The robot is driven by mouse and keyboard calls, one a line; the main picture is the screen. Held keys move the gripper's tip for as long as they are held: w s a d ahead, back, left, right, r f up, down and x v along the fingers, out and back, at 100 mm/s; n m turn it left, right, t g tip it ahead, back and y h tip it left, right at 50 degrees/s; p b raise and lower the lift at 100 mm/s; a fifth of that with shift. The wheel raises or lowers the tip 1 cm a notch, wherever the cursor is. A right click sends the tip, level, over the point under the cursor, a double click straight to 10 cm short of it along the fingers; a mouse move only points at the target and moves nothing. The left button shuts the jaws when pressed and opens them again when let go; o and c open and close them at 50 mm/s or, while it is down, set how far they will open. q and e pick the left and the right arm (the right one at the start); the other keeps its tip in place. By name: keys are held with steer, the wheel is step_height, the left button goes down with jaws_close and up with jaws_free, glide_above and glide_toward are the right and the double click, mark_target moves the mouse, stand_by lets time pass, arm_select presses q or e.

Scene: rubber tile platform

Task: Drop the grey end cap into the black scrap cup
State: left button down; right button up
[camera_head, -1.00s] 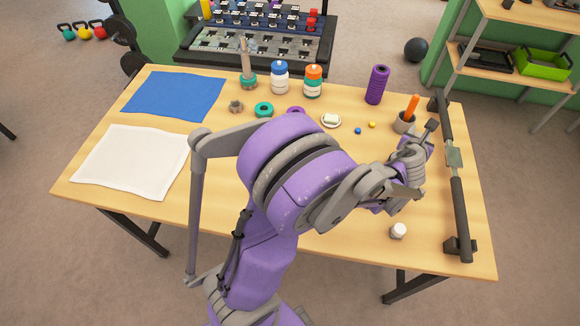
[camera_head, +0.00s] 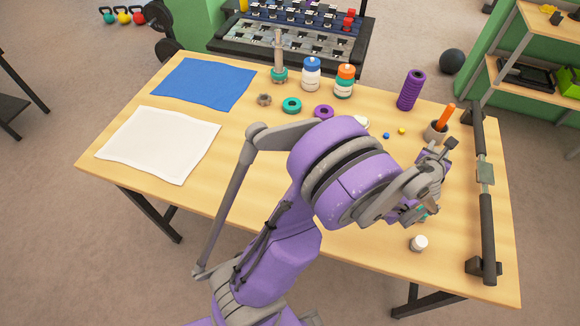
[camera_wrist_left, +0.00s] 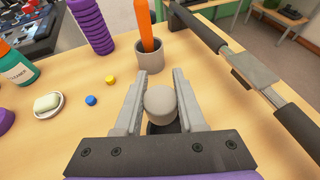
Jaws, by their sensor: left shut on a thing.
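The grey end cap (camera_wrist_left: 160,103) is between the two fingers of my left gripper (camera_wrist_left: 158,95), which is shut on it, in the left wrist view. A dark shape (camera_wrist_left: 163,128) shows just behind the cap, near the gripper's base; I cannot tell whether it is the black scrap cup. In the head view my left gripper (camera_head: 418,208) is over the right part of the table, and my own wrist hides the cap. No black cup shows clearly in either view. My right gripper is out of view.
A grey cup (camera_head: 436,131) with an orange handle stands beyond my gripper. A dark bar (camera_head: 486,190) runs along the table's right edge. A small white-topped bottle (camera_head: 418,243) stands on the near side. A purple ribbed cylinder (camera_head: 410,90) stands farther back.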

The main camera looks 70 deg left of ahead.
arm_select(q)
steer(key=shift+c, duration=2.1)
jaws_free()
steer(key=v, duration=1)
steer(key=shift+s+d+r, duration=0.15)
steer(key=shift+s+r, duration=0.05)
steer(key=shift+s, duration=0.15)
steer(key=s+d+f+n+g+h, duration=0.1)
steer(key=s+d+n+g+h, duration=0.1)
steer(key=s+n, duration=0.5)
steer(key=s+d+f+n+g+h, duration=0.2)
steer(key=s+d+n, duration=0.3)
steer(key=n, duration=0.8)
steer(key=s+d+f+n+g+h, duration=0.1)
steer(key=s+d+n+g+h, duration=0.1)
steer(key=s+n, duration=0.7)
steer(key=shift+s+d+f+n+h, duration=0.3)
steer(key=shift+s+d+n+h, duration=0.25)
steer(key=shift+d, duration=0.55)
